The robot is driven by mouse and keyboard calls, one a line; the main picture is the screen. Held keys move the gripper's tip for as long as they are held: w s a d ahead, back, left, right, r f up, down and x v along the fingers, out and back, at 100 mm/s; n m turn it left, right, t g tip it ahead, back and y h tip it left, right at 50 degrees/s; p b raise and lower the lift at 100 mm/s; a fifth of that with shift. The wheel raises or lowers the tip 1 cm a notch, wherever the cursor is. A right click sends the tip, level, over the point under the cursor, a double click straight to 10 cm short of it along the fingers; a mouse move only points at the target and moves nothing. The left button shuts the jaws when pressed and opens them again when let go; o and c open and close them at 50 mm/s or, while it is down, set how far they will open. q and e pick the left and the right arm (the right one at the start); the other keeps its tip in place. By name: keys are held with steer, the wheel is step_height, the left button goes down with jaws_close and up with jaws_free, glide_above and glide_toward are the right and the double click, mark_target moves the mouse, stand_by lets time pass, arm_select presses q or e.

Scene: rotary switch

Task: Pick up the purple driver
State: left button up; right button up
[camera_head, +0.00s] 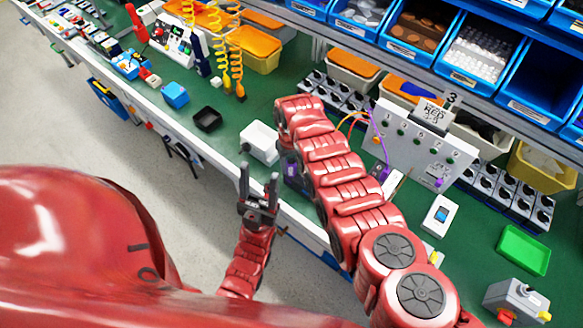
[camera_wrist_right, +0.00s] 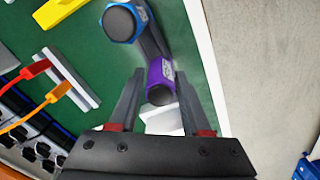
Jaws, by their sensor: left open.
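The purple driver (camera_wrist_right: 160,82) shows in the right wrist view as a short purple cylinder with a dark end. It lies between the two fingers of my right gripper (camera_wrist_right: 159,76), which are apart, with a gap on each side. In the head view my right arm hides this gripper. A dark purple-blue shape (camera_head: 292,176) shows beside that arm; I cannot tell whether it is the driver. My left gripper (camera_head: 258,190) is open and empty, in front of the bench edge.
A blue-ended cylinder (camera_wrist_right: 122,23) is close to the purple driver. Orange and red plugs (camera_wrist_right: 58,92) are at the left of the wrist view. A white box (camera_head: 259,142) and a grey panel (camera_head: 415,140) stand on the green bench. Blue bins (camera_head: 480,50) line the back.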

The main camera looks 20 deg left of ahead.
mark_target(291, 159)
jaws_close()
steer(key=shift+r, duration=0.15)
steer(key=shift+w+r, duration=0.1)
steer(key=shift+r, duration=0.9)
steer(key=shift+r+b, duration=0.5)
steer(key=shift+r, duration=0.9)
step_height(291, 159, up, 5)
steer(key=shift+b, duration=0.9)
